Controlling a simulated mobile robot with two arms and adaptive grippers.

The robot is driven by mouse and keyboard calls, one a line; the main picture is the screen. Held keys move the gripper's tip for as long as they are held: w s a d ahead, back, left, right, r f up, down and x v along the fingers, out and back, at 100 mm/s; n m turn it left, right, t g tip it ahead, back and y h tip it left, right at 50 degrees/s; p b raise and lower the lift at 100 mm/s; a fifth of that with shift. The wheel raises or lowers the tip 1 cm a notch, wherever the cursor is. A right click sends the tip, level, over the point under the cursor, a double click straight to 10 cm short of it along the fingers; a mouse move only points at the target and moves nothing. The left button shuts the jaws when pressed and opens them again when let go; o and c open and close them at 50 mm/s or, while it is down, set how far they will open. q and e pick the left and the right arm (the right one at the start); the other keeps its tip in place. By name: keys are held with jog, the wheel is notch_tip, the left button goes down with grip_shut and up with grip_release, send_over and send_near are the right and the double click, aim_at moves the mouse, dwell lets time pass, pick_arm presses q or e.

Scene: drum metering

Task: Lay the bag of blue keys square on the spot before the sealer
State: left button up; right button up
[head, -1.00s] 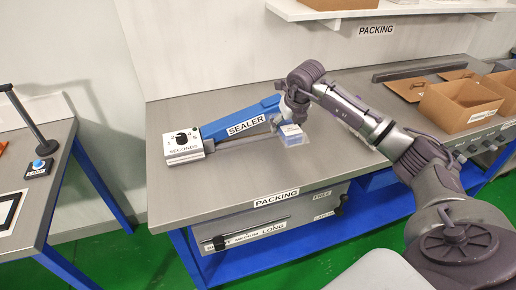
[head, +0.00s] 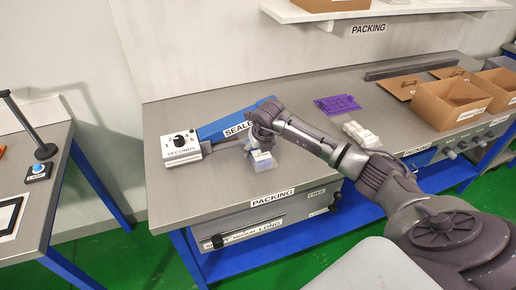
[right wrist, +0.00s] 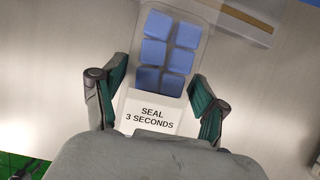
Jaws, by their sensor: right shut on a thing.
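The clear bag of blue keys (right wrist: 167,50) is between the fingers of my right gripper (right wrist: 156,100). Its white label reads "SEAL 3 SECONDS" and lies toward the palm. In the head view the bag (head: 262,161) hangs under the right gripper (head: 259,148), over the bench just in front of the sealer (head: 228,124). The sealer is a blue arm with a white dial box (head: 181,147) at its left end. I cannot tell whether the bag touches the bench. The gripper and arm cover part of the sealer, and no spot marking is discernible. My left gripper is out of view.
A purple piece (head: 338,104) and several white blocks (head: 361,133) lie right of the sealer on the packing bench (head: 195,190). Open cardboard boxes (head: 449,102) stand at the right. The bench's front left is clear. A lamp table (head: 50,200) stands across a gap.

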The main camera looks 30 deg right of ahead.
jog(key=o, duration=0.8)
jog(key=shift+f, duration=0.2)
jog(key=o, duration=0.5)
jog(key=shift+r, duration=0.1)
jog(key=shift+r, duration=0.1)
jog(key=shift+r, duration=0.2)
jog(key=b+v, duration=0.1)
jog(key=v, duration=1)
jog(key=shift+s+r+b, duration=0.3)
jog(key=shift+b, duration=0.1)
